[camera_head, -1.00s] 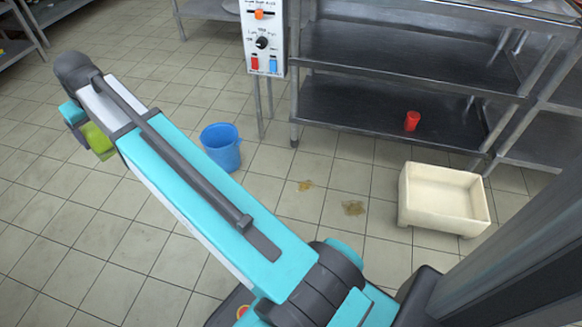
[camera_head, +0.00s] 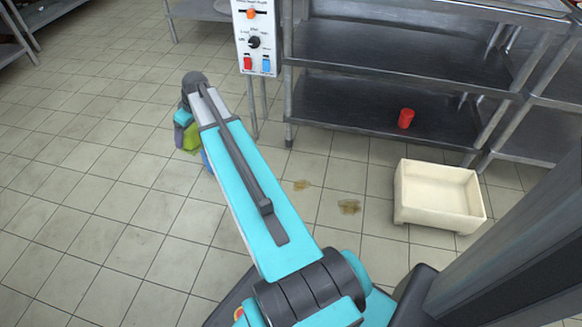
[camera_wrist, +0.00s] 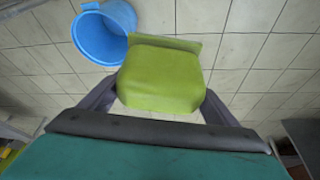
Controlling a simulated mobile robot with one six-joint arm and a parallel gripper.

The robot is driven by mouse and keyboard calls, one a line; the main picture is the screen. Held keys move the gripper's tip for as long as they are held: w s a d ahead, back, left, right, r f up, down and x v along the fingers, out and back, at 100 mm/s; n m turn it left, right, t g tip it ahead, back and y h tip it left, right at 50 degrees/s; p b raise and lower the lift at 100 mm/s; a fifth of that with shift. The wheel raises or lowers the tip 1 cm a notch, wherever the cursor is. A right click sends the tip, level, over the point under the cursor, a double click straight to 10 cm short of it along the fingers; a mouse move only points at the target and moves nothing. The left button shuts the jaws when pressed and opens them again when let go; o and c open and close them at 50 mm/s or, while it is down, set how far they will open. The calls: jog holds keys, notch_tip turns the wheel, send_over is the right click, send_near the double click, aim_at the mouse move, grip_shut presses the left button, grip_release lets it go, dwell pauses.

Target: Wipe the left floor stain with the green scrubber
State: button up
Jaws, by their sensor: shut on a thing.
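In the wrist view, my gripper (camera_wrist: 158,98) is shut on the green scrubber (camera_wrist: 162,78), a yellow-green block with a flat flange at its far end. In the head view, the scrubber (camera_head: 192,138) shows partly at the end of my arm, raised above the floor. The left floor stain (camera_head: 302,185) is a small brownish patch on the tiles, right of my arm. The other stain (camera_head: 349,206) is slightly larger and lies right of it and nearer. The scrubber is apart from both stains.
A blue bucket (camera_wrist: 104,32) stands on the floor near the scrubber; in the head view my arm mostly hides it. A cream bin (camera_head: 438,216) stands right of the stains. A metal shelf (camera_head: 380,108) with a red cup (camera_head: 406,118) and a control box (camera_head: 255,40) are behind.

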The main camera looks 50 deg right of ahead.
jog(key=s+d+f+n, duration=0.1)
jog(key=s+d+f, duration=2.4)
jog(key=d+f, duration=0.1)
jog(key=shift+s+d+f+n+y+b, duration=0.15)
jog(key=shift+d+f+n+y+b, duration=0.25)
jog(key=shift+f+b, duration=0.05)
